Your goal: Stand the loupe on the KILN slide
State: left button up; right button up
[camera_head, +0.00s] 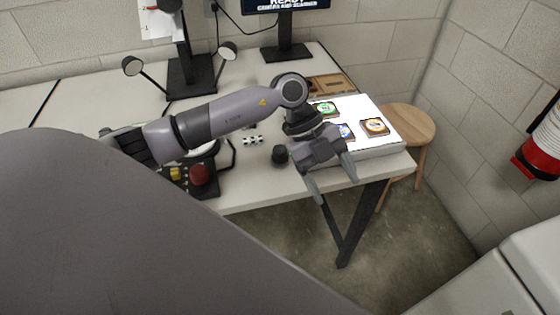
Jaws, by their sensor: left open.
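A small dark round piece (280,155), which looks like the loupe, stands on the table just left of my left gripper (333,181). The gripper is open, with its fingers spread and pointing down over the table's front edge. I see nothing between them. Slides with green (326,108), blue (346,130) and orange (374,126) pictures lie on a bright white light panel (390,143) behind and right of the gripper. The blue one is partly hidden by my arm. Their lettering is too small to tell which is KILN. My right gripper is out of view.
A wooden tray (343,83) lies behind the panel. A black-and-white patterned strip (253,140) and a dark box with a red knob (199,174) are to the left. A monitor (287,50) and lamp stand (190,75) stand behind. A wooden stool (407,124) is at right.

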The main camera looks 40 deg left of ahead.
aim_at(280, 149)
pick_arm(q)
jog(key=w+a+n+y, duration=0.1)
jog(key=a+y, duration=0.1)
jog(key=a, duration=0.3)
jog(key=w+a+r+n+y, duration=0.1)
jog(key=w+a+n+y, duration=0.1)
jog(key=a, duration=0.3)
jog(key=w+a+r+n+t+y+b, duration=0.1)
jog(key=a+y, duration=0.2)
jog(key=a, duration=0.1)
jog(key=shift+w+a+r+y, duration=0.2)
jog(key=shift+a+y, duration=0.1)
jog(key=shift+a, duration=0.1)
jog(key=shift+a+f+n, duration=0.15)
jog(key=shift+f+n, duration=0.15)
jog(key=f, duration=0.6)
jog(key=shift+s+f, duration=0.15)
jog(key=shift+s, duration=0.25)
jog(key=c, duration=1.2)
jog(key=shift+c, duration=0.2)
